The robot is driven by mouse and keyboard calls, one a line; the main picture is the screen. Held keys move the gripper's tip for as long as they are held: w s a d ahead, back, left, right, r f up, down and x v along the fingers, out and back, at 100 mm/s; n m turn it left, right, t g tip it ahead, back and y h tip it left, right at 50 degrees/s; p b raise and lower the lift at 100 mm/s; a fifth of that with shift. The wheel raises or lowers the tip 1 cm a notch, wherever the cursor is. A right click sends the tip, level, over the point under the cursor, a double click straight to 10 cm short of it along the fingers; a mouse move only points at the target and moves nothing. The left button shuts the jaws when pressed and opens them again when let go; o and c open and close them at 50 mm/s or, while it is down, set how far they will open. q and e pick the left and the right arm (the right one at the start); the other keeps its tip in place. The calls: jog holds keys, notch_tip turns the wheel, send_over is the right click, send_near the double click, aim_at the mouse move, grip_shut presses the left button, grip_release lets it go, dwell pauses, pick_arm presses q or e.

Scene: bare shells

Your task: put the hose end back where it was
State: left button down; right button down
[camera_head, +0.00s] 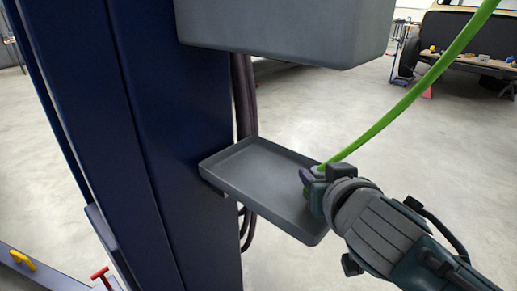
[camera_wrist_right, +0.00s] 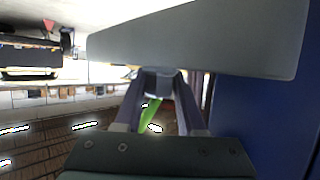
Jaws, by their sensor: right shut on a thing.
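A bright green hose (camera_head: 420,88) comes down from the upper right to my right gripper (camera_head: 312,182). The gripper is shut on the hose end, which the fingers mostly hide. It is at the right edge of a shallow grey tray (camera_head: 245,165) fixed to the blue post. I cannot tell whether the hose end touches the tray. In the right wrist view, which looks upside down, the fingers (camera_wrist_right: 158,85) close together, with a bit of green hose (camera_wrist_right: 150,112) between them and the grey tray (camera_wrist_right: 210,40) close by. My left gripper is not in view.
A dark blue post (camera_head: 165,150) stands left of the tray. A grey box (camera_head: 285,30) hangs on it above the tray. Dark hoses (camera_head: 243,95) run down behind. A vehicle (camera_head: 470,45) stands far back right. The tray looks empty, and the floor around is open.

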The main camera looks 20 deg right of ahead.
jog(key=shift+r, duration=0.1)
jog(key=shift+f, duration=0.25)
jog(key=c, duration=0.5)
grip_release()
jog(key=shift+r, duration=0.1)
jog(key=shift+r, duration=0.2)
jog(key=s+a+n+g+y, duration=0.1)
jog(key=s+g, duration=0.2)
jog(key=s, duration=0.6)
jog(key=s+a+r+n+g+y+p, duration=0.1)
jog(key=s+a+n+g, duration=0.1)
jog(key=s, duration=0.7)
jog(key=s+a+n+g+y+p, duration=0.1)
jog(key=s+g, duration=0.3)
jog(key=s, duration=0.5)
jog(key=shift+s+a+r+n+g+y, duration=0.2)
jog(key=shift+s+r+n+g+y, duration=0.1)
jog(key=shift+s+n+y, duration=0.1)
